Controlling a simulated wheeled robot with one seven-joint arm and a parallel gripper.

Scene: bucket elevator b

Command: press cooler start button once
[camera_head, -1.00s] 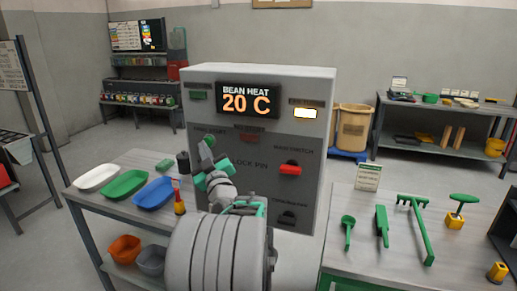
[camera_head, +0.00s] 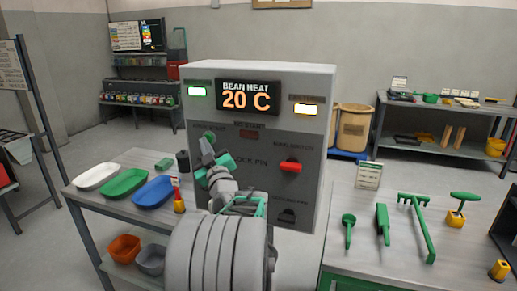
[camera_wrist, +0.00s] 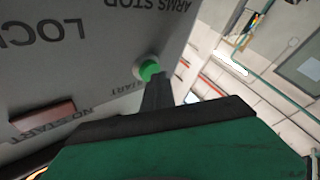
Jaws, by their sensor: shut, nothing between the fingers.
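The grey control cabinet (camera_head: 313,130) stands ahead with its panel facing me. A round green button (camera_head: 210,135) sits at the panel's left, under a label I read only partly as START. In the wrist view the green button (camera_wrist: 149,69) is right at the tip of my fingers. My gripper (camera_head: 207,147) is shut and empty, just below the button in the head view; whether it touches is not clear. The upper left lamp (camera_head: 197,91) is lit white with a green edge. The display (camera_head: 248,97) reads BEAN HEAT 20 C.
A red main switch (camera_head: 290,166) and a dark lower knob (camera_head: 287,216) are on the panel's right. A lit amber-edged lamp (camera_head: 306,110) is at upper right. Trays, including a blue tray (camera_head: 154,191), lie on the left table. Green tools, including a rake (camera_head: 421,228), lie on the right table.

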